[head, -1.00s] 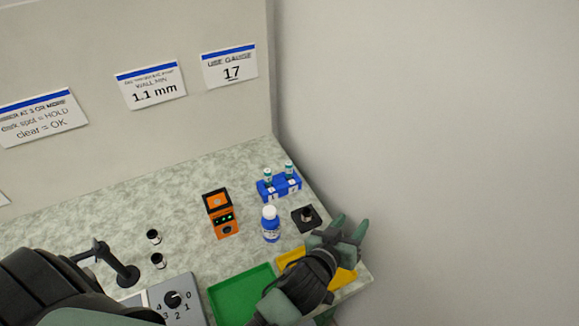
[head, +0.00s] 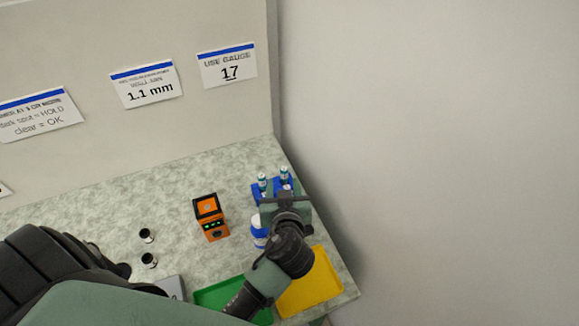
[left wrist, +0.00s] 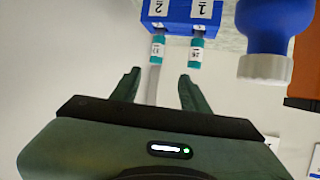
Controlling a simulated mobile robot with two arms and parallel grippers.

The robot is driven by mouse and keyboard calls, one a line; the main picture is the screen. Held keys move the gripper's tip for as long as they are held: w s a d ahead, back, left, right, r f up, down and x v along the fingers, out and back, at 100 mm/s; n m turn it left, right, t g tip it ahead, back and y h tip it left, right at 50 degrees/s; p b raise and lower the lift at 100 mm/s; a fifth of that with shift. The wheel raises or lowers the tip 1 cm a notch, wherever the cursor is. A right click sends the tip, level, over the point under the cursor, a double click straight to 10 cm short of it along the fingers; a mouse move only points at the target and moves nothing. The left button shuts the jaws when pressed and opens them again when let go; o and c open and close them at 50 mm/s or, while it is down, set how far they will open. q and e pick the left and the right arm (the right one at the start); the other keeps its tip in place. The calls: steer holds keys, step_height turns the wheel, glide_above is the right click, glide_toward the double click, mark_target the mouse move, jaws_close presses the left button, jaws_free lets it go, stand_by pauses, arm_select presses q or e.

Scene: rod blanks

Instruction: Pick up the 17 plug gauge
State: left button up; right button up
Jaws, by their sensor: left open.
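Two plug gauges with teal and white ends stand in a blue rack (head: 256,193) at the back right of the bench, the left one (head: 263,179) and the right one (head: 285,174). In the left wrist view they appear upside down under the rack (left wrist: 180,12). Their small labels are too blurred to read surely, so I cannot tell which is 17. My left gripper (head: 285,197) is open and empty, just in front of the rack. In the left wrist view, one gauge (left wrist: 157,49) lines up with the finger gap (left wrist: 158,88); the other (left wrist: 195,53) is further right. My right gripper is out of view.
A blue bottle with a white cap (head: 259,236) stands close beside my left gripper. An orange device (head: 211,217) is further left. Green (head: 228,295) and yellow (head: 312,285) trays lie in front.

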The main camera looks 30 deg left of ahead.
mark_target(284, 170)
arm_select(q)
steer(key=x, duration=0.1)
steer(key=p+x, duration=0.1)
steer(key=x, duration=0.1)
steer(key=p+x, duration=0.1)
steer(key=shift+w+r, duration=0.2)
steer(key=shift+w, duration=0.3)
steer(key=x, duration=0.2)
steer(key=shift+w+f+p, duration=0.2)
steer(key=shift+f+p, duration=0.1)
steer(key=shift+p, duration=0.1)
steer(key=shift+w+a+f, duration=0.2)
steer(key=shift+w+a, duration=0.05)
steer(key=shift+w, duration=0.05)
jaws_close()
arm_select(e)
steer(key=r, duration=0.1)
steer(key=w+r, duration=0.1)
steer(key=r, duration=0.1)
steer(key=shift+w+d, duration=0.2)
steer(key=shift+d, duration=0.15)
